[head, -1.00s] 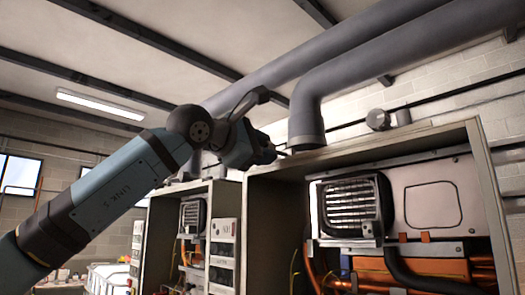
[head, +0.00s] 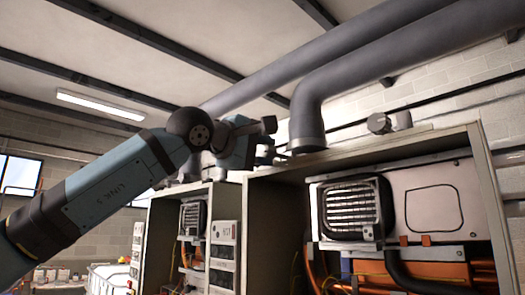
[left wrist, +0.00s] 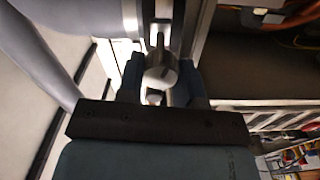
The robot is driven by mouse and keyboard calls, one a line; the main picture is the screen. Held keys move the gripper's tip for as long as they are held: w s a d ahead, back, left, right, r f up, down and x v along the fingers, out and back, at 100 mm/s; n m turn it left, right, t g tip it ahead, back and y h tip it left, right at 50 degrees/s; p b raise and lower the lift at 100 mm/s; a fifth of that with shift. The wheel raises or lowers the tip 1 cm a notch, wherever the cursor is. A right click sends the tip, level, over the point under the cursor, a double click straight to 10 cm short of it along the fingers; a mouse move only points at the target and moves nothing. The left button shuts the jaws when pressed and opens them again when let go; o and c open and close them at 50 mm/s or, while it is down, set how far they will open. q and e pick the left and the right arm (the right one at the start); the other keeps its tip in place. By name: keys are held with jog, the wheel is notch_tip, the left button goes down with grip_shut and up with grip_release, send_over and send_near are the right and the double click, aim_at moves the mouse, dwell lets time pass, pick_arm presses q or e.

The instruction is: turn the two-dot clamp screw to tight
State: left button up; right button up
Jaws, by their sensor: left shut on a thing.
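In the left wrist view my left gripper (left wrist: 159,82) has its two dark fingers on either side of a round metal clamp screw (left wrist: 160,68) with a thin shank running up toward a light band on the pipe. The gripper is shut on this screw head. No dot marks can be made out. In the head view my left gripper (head: 270,153) is at the foot of the large grey vertical pipe (head: 306,120), above the near heater cabinet; the screw is too small to tell there. My right gripper is in neither view.
The near open heater cabinet (head: 480,165) holds a finned grille (head: 348,207) and orange pipes (head: 430,268). A second cabinet (head: 160,230) stands behind to the left. Grey ducts run overhead. A small round fitting (head: 378,123) sits on the cabinet's top.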

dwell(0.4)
pick_arm(q)
jog(key=o, duration=0.9)
jog(key=shift+o, duration=0.2)
jog(key=shift+s, duration=0.1)
jog(key=shift+s+a, duration=0.15)
jog(key=shift+a, duration=0.1)
jog(key=b+v, duration=0.4)
jog(key=v, duration=0.9)
jog(key=shift+b, duration=0.4)
